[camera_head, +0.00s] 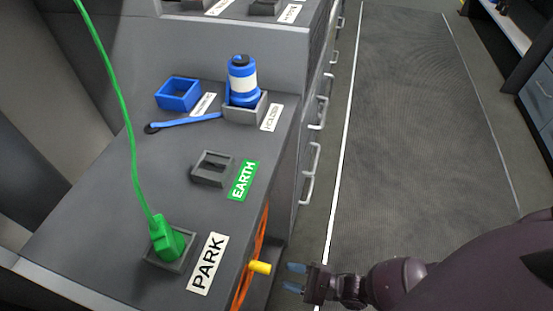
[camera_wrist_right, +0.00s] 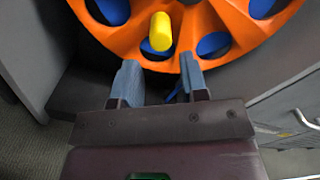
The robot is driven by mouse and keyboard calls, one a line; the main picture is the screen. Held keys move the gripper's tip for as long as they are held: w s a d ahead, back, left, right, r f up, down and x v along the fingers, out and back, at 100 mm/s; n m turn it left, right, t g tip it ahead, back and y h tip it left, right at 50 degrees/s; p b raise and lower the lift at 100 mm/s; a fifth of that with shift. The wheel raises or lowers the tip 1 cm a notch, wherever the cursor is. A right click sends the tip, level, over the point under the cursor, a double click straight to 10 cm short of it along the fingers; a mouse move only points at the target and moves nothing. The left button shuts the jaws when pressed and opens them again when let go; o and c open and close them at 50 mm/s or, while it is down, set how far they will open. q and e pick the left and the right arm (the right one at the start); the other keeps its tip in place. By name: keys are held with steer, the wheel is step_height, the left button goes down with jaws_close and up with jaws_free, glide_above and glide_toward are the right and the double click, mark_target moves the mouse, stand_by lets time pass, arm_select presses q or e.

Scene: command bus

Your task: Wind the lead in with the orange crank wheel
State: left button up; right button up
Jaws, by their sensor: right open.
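The orange crank wheel (camera_wrist_right: 203,25) fills the top of the right wrist view, with blue showing through its holes. In the head view only its edge (camera_head: 249,262) shows at the counter's side. Its yellow handle (camera_head: 260,267) sticks out to the right; it also shows in the right wrist view (camera_wrist_right: 161,32). My right gripper (camera_head: 292,277) is open and empty, just right of the handle and apart from it. In the right wrist view its fingers (camera_wrist_right: 160,82) point at the handle. The green lead (camera_head: 124,112) runs down to a green plug (camera_head: 167,238) seated in the PARK socket. My left gripper is out of view.
An empty grey EARTH socket (camera_head: 212,168) sits on the counter (camera_head: 95,225). Behind it are a blue and white bottle (camera_head: 243,82) in a grey holder, a blue open box (camera_head: 178,93) and a blue strap (camera_head: 190,121). Drawer handles (camera_head: 309,175) line the side. The floor (camera_head: 410,120) is clear.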

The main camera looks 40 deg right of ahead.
steer(key=shift+v, duration=1)
